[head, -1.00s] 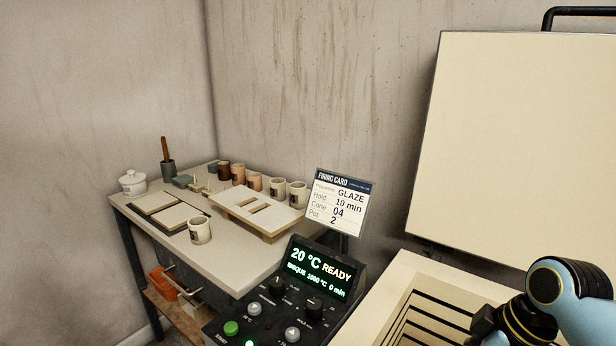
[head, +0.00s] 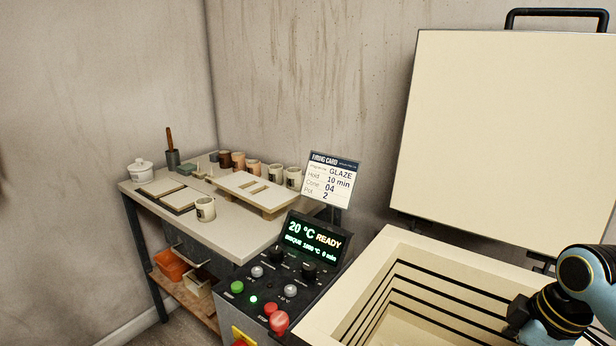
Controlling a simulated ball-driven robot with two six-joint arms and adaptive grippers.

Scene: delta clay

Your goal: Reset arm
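One of my arms (head: 565,295), blue and black, enters at the lower right, over the right side of the open kiln (head: 345,285). Its gripper fingers do not show, so I cannot tell whether it holds anything. My other arm is out of view. The kiln lid (head: 510,130) stands upright behind the chamber. The visible part of the chamber is empty, with dark grooves along its walls.
The control panel (head: 285,275) reads 20 °C READY, beside a firing card (head: 331,180) for GLAZE. A table (head: 250,246) at left holds a cup (head: 205,209), a lidded white pot (head: 140,171), a slotted board (head: 243,184) and several cups behind it. An orange bin (head: 170,266) sits below.

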